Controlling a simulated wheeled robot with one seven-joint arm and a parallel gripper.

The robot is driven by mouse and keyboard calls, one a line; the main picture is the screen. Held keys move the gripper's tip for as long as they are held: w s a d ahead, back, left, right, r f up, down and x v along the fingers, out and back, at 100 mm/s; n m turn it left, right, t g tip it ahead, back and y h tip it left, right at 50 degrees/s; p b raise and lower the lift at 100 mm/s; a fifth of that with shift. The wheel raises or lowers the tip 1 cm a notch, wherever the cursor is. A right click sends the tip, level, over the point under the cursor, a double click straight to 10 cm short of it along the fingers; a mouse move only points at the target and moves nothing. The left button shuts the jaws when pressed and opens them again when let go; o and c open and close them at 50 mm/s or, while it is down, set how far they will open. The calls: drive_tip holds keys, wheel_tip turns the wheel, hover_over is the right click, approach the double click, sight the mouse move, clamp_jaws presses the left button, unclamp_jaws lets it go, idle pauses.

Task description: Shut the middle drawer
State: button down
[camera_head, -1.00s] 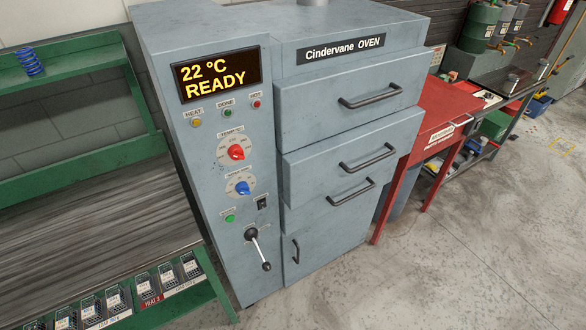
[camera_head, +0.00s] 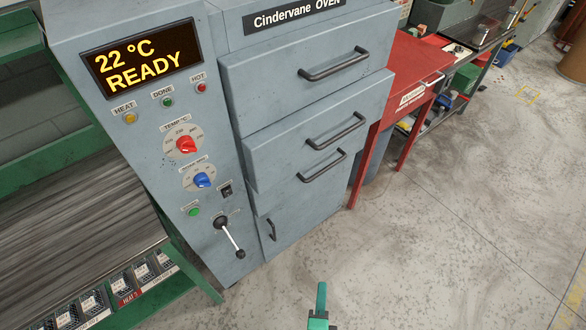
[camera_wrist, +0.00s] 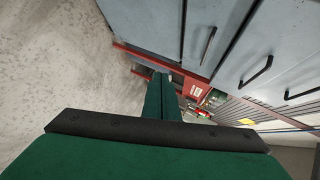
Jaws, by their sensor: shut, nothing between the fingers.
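The middle drawer (camera_head: 290,150) is a grey-blue front with a dark bar handle (camera_head: 337,131) on the oven. It appears to stand out a little from the fronts around it; how far is hard to tell. My gripper (camera_head: 320,290) shows in the head view as a green tip at the bottom edge, over the floor and in front of the oven, apart from the drawer. In the wrist view its green fingers (camera_wrist: 160,95) are shut together and empty. Grey fronts with dark handles show sideways at that view's upper right; I cannot tell which is the middle one.
The top drawer (camera_head: 270,90) is above, and a lower front with its handle (camera_head: 323,166) is below. A lever (camera_head: 230,238) sticks out at the left panel. A green bench (camera_head: 190,270) stands left, a red table (camera_head: 415,70) right. The floor (camera_head: 440,240) is clear at right.

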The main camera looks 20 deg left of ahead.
drive_tip(key=w+a+r+m+y, duration=0.1)
drive_tip(key=w+a+m+y, duration=0.1)
drive_tip(key=w+m, duration=0.3)
drive_tip(key=m+g+y, duration=0.3)
drive_tip(key=m+y, duration=0.2)
drive_tip(key=y, duration=0.6)
approach(284, 161)
drive_tip(key=x, duration=0.6)
drive_tip(key=shift+w+a+f, duration=0.1)
drive_tip(key=shift+a, duration=0.15)
drive_tip(key=shift+w, duration=0.1)
